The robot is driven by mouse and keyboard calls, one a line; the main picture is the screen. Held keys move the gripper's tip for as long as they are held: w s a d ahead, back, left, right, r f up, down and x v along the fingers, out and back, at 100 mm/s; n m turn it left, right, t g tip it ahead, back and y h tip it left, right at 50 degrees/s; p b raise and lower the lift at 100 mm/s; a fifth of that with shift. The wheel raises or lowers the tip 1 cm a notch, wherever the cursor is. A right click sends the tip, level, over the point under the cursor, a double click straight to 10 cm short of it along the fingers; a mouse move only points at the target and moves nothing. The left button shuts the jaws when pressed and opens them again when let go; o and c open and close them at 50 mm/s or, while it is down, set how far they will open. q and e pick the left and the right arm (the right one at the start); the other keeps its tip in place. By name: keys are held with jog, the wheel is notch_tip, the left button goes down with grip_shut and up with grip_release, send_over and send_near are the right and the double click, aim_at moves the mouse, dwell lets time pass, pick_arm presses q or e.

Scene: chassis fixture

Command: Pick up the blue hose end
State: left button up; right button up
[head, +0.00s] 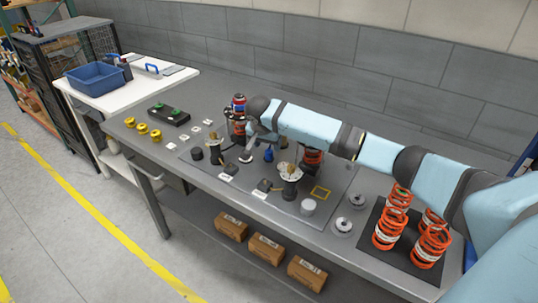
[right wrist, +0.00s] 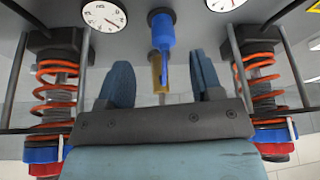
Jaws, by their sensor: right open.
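The blue hose end (right wrist: 162,34) is upright in the right wrist view, between two orange-spring struts, with a thin blue part and a brass-coloured piece below it in the picture. In the head view it is a small blue shape (head: 269,154) on the grey fixture. My right gripper (right wrist: 160,62) is open, its two dark blue fingers on either side of the hose end's line, with nothing gripped. I cannot tell how far apart in depth they are. In the head view this gripper is small and partly hidden beside the hose end. My left gripper is not in view.
Spring struts (right wrist: 58,85) and (right wrist: 262,75) stand close on both sides of my right gripper, with thin grey rods beside them. White dial gauges (right wrist: 104,15) are near. Loose orange springs (head: 390,228) stand on a black mat at the bench's right.

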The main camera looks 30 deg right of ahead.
aim_at(269, 150)
jog(key=x, duration=0.5)
jog(key=shift+w+a, duration=0.1)
jog(key=shift+w, duration=0.1)
jog(key=shift+r, duration=0.1)
jog(key=c, duration=1)
